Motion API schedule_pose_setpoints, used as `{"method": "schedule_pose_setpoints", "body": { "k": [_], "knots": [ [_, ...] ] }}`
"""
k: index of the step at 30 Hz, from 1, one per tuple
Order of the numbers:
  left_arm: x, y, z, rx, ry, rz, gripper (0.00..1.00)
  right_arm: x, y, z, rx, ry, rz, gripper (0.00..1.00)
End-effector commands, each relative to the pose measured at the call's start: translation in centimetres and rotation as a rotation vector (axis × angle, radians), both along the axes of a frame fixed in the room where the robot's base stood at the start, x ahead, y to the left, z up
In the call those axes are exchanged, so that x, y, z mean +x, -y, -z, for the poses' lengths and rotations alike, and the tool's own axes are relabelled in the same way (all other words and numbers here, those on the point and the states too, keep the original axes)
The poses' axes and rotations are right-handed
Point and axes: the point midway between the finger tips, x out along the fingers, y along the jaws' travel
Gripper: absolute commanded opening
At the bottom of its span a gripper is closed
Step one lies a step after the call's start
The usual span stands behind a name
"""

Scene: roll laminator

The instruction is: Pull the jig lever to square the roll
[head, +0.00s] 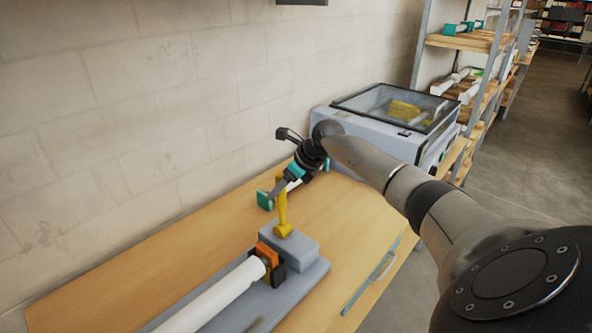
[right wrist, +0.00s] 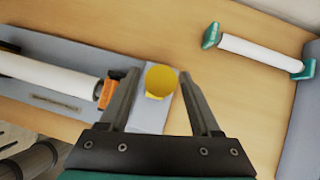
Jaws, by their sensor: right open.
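The jig lever (head: 282,208) is a yellow upright handle on a grey block (head: 301,243) of the jig; from above, its round yellow knob (right wrist: 161,79) shows in the right wrist view. A white roll (head: 214,301) lies along the jig base (head: 312,277), its end at an orange and black piece (head: 267,254). My right gripper (head: 281,187) is at the lever's top. In the right wrist view my right gripper (right wrist: 158,75) is open, with the knob between its fingers and a gap at each side. My left gripper is out of view.
A second white roll with teal end caps (right wrist: 262,51) lies behind the lever on the wooden table (head: 205,232). A grey laminator (head: 370,138) with a clear lid stands at the table's far end, near the wall. Shelves (head: 465,42) stand beyond it.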

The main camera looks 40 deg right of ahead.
Motion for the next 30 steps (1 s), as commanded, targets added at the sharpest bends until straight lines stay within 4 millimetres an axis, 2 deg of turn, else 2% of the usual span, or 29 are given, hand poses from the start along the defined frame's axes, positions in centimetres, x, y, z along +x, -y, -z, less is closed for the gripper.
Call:
{"method": "schedule_pose_setpoints", "body": {
  "k": [21,30],
  "knots": [
    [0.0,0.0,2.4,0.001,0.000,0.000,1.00,-6.6,1.9,-9.6,-0.006,-0.002,0.000,0.64],
    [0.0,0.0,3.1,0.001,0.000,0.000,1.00,-7.8,2.2,-11.6,-0.002,-0.001,0.000,0.64]
  ]
}}
